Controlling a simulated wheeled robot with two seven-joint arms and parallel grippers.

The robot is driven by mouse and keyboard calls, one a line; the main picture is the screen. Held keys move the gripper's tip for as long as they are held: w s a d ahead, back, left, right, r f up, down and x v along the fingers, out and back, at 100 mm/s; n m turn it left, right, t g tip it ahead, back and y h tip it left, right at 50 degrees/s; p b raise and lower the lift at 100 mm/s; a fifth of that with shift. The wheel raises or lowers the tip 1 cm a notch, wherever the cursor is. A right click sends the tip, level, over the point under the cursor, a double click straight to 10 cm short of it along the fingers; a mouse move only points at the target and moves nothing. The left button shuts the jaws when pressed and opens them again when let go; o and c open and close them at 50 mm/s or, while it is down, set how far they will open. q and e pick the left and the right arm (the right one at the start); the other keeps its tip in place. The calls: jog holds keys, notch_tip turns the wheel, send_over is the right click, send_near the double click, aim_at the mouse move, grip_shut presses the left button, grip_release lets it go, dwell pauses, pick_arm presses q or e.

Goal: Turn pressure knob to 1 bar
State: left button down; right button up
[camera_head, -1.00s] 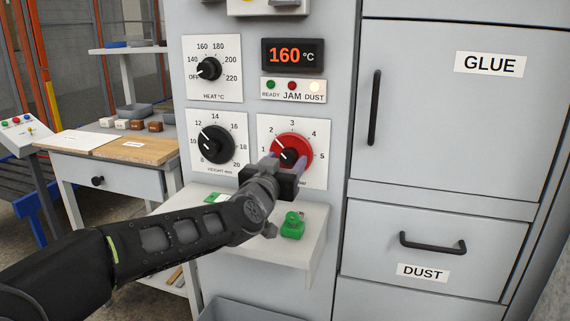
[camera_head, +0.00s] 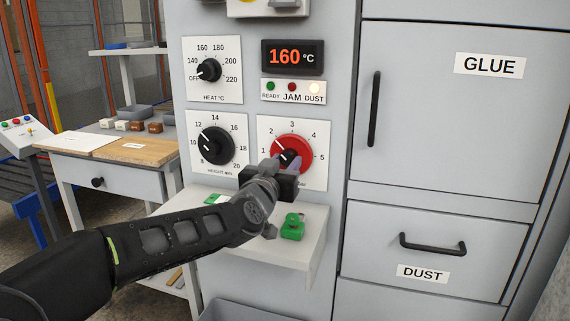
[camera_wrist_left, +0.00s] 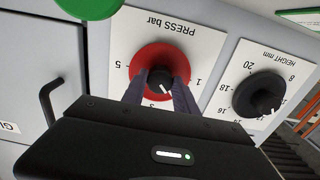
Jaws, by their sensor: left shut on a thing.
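The pressure knob (camera_head: 301,144) is a red disc with a black centre on a white scale plate (camera_head: 319,180) marked 1 to 5. It also shows upside down in the left wrist view (camera_wrist_left: 163,57), with the label PRESS bar. My left gripper (camera_head: 285,165) is at the knob from below and in front. In the left wrist view its two fingers (camera_wrist_left: 160,92) are on either side of the black centre and shut on it. The gripper hides the lower part of the scale. My right gripper is not in view.
The height knob (camera_head: 211,145) is close on the left, with the heat knob (camera_head: 208,71) above it. A small shelf with a green object (camera_head: 292,227) is below my gripper. The cabinet door handle (camera_head: 374,108) is to the right.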

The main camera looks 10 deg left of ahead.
pick_arm(q)
jog(key=shift+n, duration=0.4)
jog(key=n+b, duration=0.2)
jog(key=n, duration=0.3)
jog(key=shift+f, duration=0.1)
jog(key=shift+d+n+b, duration=0.1)
jog(key=shift+n+b, duration=0.4)
jog(key=shift+n, duration=1.1)
jog(key=c, duration=0.9)
grip_release()
jog(key=shift+c, duration=0.2)
